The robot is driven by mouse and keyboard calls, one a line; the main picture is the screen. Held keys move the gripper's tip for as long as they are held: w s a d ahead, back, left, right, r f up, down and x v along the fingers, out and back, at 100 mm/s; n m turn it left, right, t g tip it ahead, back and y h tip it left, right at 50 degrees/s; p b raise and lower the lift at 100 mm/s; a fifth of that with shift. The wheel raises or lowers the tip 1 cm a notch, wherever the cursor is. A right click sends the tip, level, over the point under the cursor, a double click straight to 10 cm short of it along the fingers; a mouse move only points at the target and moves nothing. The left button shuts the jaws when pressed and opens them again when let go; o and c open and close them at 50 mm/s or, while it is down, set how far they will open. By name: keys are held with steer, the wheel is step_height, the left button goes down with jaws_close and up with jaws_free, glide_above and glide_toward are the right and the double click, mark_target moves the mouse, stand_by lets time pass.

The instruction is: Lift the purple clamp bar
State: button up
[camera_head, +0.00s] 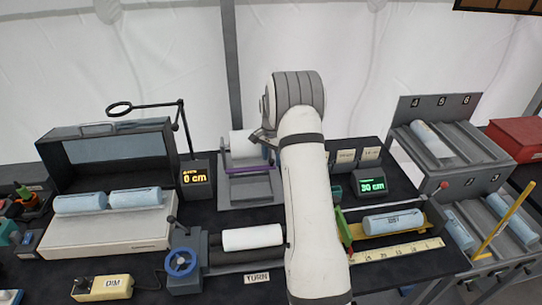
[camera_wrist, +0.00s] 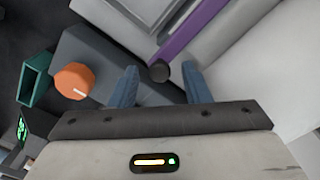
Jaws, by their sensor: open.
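The purple clamp bar (camera_head: 248,169) lies across the front of a grey stand that holds a white roll (camera_head: 244,146), left of my arm. In the wrist view the purple bar (camera_wrist: 193,28) runs diagonally up to the right, with a round dark knob (camera_wrist: 160,71) at its near end. My gripper (camera_wrist: 159,72) is open, one blue finger on each side of the knob. I cannot tell whether either finger touches it. In the head view my arm hides the right part of the stand, and the fingers are hard to make out.
An orange knob (camera_wrist: 74,81) and a green open box (camera_wrist: 36,82) are left of my gripper in the wrist view. A display reading 0 cm (camera_head: 195,179) stands left of the stand, and a magnifier lamp (camera_head: 150,105) rises behind it. A white roll (camera_head: 252,238) lies in front.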

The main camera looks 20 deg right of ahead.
jaws_close()
stand_by(0.4)
